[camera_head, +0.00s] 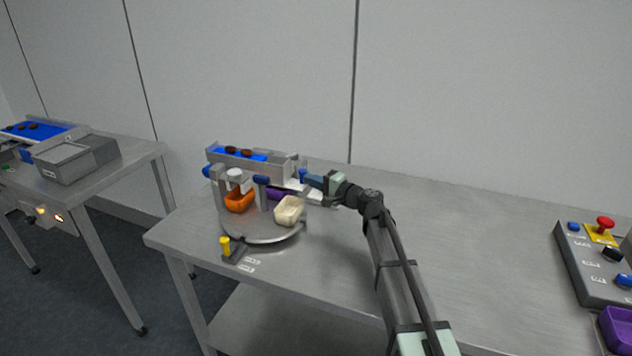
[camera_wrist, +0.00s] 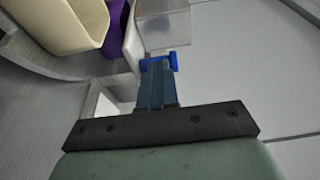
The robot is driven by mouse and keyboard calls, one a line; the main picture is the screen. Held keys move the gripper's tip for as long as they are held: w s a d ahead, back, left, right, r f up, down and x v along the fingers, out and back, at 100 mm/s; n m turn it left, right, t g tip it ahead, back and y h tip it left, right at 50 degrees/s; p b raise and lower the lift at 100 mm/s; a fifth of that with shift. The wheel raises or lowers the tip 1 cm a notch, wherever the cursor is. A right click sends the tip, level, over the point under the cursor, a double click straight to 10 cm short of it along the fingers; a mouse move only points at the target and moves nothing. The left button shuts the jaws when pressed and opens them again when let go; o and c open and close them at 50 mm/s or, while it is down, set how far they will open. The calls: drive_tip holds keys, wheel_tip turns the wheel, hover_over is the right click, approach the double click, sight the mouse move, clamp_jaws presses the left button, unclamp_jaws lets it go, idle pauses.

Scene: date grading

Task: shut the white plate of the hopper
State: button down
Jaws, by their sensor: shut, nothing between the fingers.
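The grey hopper (camera_head: 245,164) stands at the back of the near table, with a blue channel on top holding a few brown dates. A white plate (camera_head: 297,186) shows low at its right end, partly hidden by my gripper. My gripper (camera_head: 305,177) is shut and empty at that end. In the wrist view its dark blue fingers (camera_wrist: 157,80) are together, with their tips at a bright blue piece (camera_wrist: 174,61) beside the hopper's grey end. Whether they touch it I cannot tell. A white edge (camera_wrist: 133,45) shows left of the tips.
A round turntable (camera_head: 262,236) in front of the hopper carries orange, purple and cream cups (camera_head: 289,211). A yellow-topped post (camera_head: 225,245) stands at its front. A control box (camera_head: 600,262) with a red button is at far right. Table between is clear.

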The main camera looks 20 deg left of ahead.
drive_tip(key=shift+a+r, duration=0.1)
drive_tip(key=shift+a, duration=0.3)
